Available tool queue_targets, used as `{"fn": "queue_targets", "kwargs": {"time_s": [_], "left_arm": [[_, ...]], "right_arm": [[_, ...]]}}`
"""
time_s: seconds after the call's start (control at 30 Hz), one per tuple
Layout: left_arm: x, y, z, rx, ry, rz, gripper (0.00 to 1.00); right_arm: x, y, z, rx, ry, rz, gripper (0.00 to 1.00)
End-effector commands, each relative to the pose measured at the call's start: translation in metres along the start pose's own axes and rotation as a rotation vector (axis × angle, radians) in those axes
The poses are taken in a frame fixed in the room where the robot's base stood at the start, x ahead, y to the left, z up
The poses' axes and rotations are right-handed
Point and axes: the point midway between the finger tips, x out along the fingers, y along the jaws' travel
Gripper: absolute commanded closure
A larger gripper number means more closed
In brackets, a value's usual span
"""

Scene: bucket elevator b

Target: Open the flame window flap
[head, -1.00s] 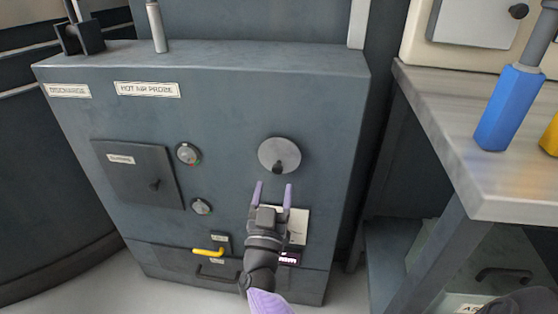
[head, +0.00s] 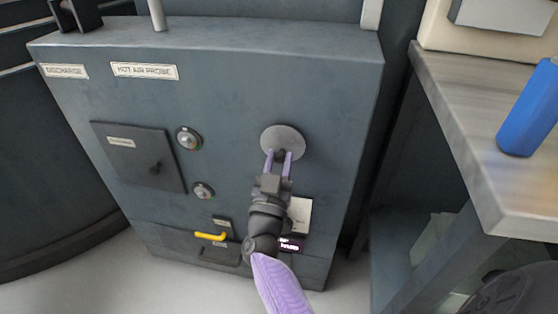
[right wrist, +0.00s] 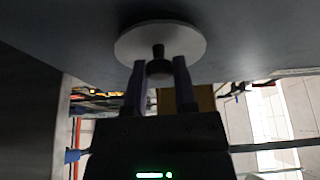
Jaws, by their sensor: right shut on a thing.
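The flame window flap is a round light-grey disc (head: 283,141) on the front of the grey cabinet. It also shows in the right wrist view (right wrist: 190,42), with a small dark knob (right wrist: 159,66) sticking out. My right gripper (head: 279,156) is at the lower part of the disc, its two purple fingers on either side of the knob. In the right wrist view the gripper (right wrist: 159,72) is shut on the knob. The disc lies flat against the cabinet front. My left gripper is not in view.
The cabinet front (head: 235,110) also bears a square dark hatch (head: 138,158), two round dials, and a yellow handle (head: 210,236) low down. A workbench (head: 455,130) with a blue bottle-like object (head: 530,110) stands at the right.

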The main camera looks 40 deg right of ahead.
Motion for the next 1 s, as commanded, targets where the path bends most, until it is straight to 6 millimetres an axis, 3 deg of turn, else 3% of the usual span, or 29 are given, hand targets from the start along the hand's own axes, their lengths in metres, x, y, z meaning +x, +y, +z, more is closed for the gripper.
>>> {"fn": "queue_targets", "kwargs": {"time_s": [0.5, 1.0], "left_arm": [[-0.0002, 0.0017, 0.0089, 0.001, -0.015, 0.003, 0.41], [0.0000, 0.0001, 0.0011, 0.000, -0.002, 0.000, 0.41]], "right_arm": [[-0.0002, 0.0000, 0.0002, 0.000, 0.000, 0.000, 1.00], [-0.0002, 0.0000, 0.0003, 0.000, -0.001, 0.000, 1.00]]}}
